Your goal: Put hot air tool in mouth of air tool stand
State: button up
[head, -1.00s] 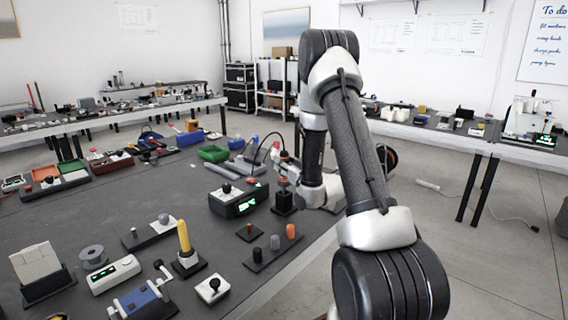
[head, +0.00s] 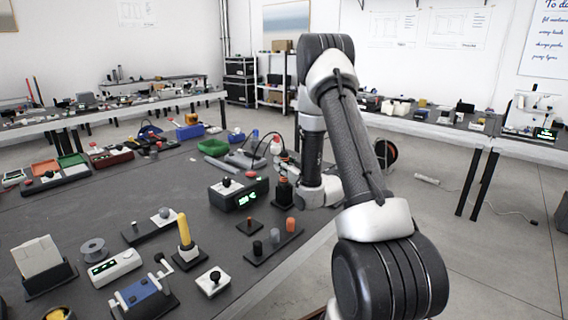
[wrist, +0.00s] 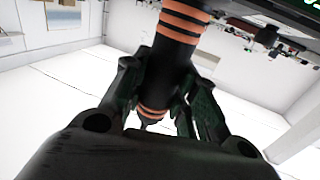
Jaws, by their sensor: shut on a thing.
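The hot air tool is a black cylinder with orange rings. In the wrist view the tool (wrist: 170,62) stands between the two dark fingers of my gripper (wrist: 163,92), which is shut on it. In the head view my gripper (head: 291,165) is at the table's right edge, small and partly hidden by my arm. The black air tool stand (head: 283,195) is directly below it. The tool's lower end is close over or at the stand's top; I cannot tell whether it is inside the mouth. The wrist view does not show the stand.
A black station with a green display (head: 240,193) stands just left of the stand, and a black cable arches behind it. The table's right edge is close by.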

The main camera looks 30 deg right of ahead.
jog(key=shift+f, duration=0.4)
jog(key=o, duration=1)
jog(key=s, duration=0.7)
jog(key=shift+s+d, duration=0.2)
jog(key=shift+d, duration=0.1)
notch_tip(320, 180, up, 10)
